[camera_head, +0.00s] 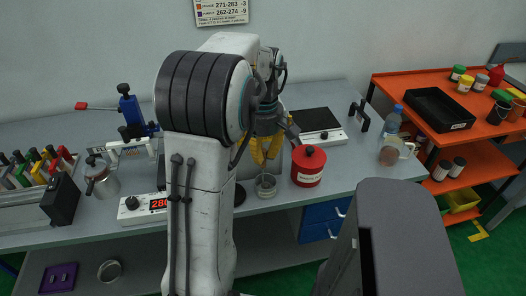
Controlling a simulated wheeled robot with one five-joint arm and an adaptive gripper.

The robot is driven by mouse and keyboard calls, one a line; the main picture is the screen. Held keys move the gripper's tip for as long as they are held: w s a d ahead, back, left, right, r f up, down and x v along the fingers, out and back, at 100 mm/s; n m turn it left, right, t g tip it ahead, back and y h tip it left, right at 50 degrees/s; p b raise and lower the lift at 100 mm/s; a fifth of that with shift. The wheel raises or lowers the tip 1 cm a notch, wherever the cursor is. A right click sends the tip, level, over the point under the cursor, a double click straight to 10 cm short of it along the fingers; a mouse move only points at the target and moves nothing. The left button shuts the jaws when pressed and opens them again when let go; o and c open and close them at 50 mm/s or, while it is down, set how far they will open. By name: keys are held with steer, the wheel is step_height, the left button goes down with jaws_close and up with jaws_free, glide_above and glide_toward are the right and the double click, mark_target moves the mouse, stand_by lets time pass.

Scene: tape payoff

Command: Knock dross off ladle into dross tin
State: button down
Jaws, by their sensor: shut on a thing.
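My gripper (266,158), with yellow fingers, points down over the bench right of my white arm. It is shut on what looks like the ladle, mostly hidden by the fingers and arm. A small round metal cup (265,187) sits just below the fingertips; I cannot tell whether it is the ladle's bowl or a separate cup. Close to its right stands a red tin (306,168) with a white label too small to read surely and a dark knob on top. I cannot tell which vessel is the dross tin. No dross can be made out.
A heater with a red display (158,203) stands left of my arm, partly hidden. A metal pot (102,182) and a blue clamp stand (132,113) are further left. A black-topped plate (314,121) is behind the tin. An orange shelf unit (399,82) stands right. The bench front edge is close.

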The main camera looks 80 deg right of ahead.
steer(key=shift+f+b, duration=0.55)
steer(key=shift+f, duration=0.3)
stand_by(0.6)
steer(key=shift+r, duration=0.15)
stand_by(0.3)
steer(key=shift+r+p, duration=4.2)
steer(key=shift+r, duration=0.25)
steer(key=shift+s, duration=0.15)
